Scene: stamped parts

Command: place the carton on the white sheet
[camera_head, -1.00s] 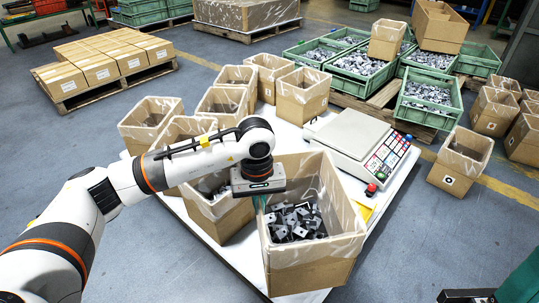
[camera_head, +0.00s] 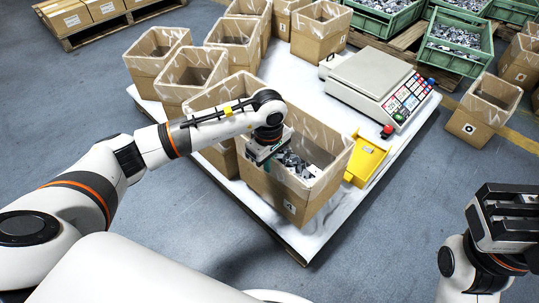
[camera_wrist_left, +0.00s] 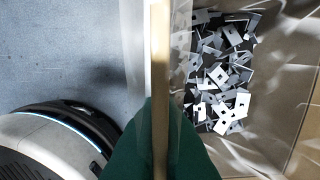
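The carton (camera_head: 285,194) is an open brown box with a clear liner, holding many small stamped metal parts. In the head view it is upright over the front part of the white sheet (camera_head: 328,215); whether its base touches the sheet is hard to tell. My left gripper (camera_head: 263,151) is at the carton's left wall. In the left wrist view the wall (camera_wrist_left: 160,60) runs between the green fingers, which sit close on both sides, shut on it. My right gripper (camera_head: 503,218) is at the right edge, away from the carton; its finger gap is unclear.
Several other lined cartons (camera_head: 157,65) stand on the sheet behind and left. A scale (camera_head: 378,82) and a yellow tray (camera_head: 367,158) are to the right. Green crates of parts (camera_head: 457,48) are at the back right. A lone carton (camera_head: 483,110) stands on the floor.

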